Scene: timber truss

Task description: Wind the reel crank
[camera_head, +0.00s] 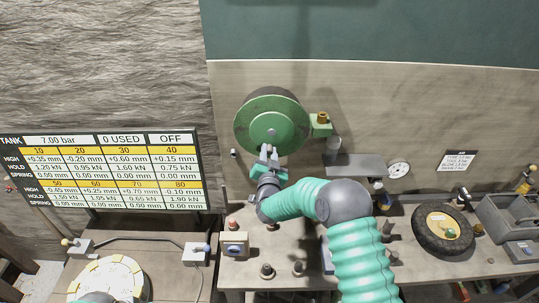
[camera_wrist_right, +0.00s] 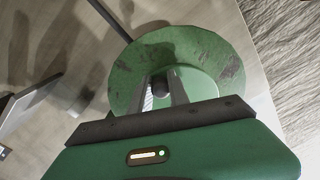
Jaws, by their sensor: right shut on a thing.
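The green reel (camera_head: 272,124) is mounted on the wall panel at the upper middle of the head view. In the right wrist view its round, scuffed green face (camera_wrist_right: 205,62) fills the area ahead of the fingers. My right gripper (camera_head: 268,153) reaches up to the lower front of the reel. In the wrist view, my right gripper (camera_wrist_right: 161,82) is shut on a dark round crank knob (camera_wrist_right: 160,86) in front of the reel face. The crank's arm is hidden.
A green block with a brass fitting (camera_head: 321,122) sits right of the reel. A grey shelf (camera_head: 356,165) and a round gauge (camera_head: 398,170) are at its lower right. A wheel (camera_head: 443,229) and a grey bin (camera_head: 507,218) stand on the bench. A display board (camera_head: 100,172) is at left.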

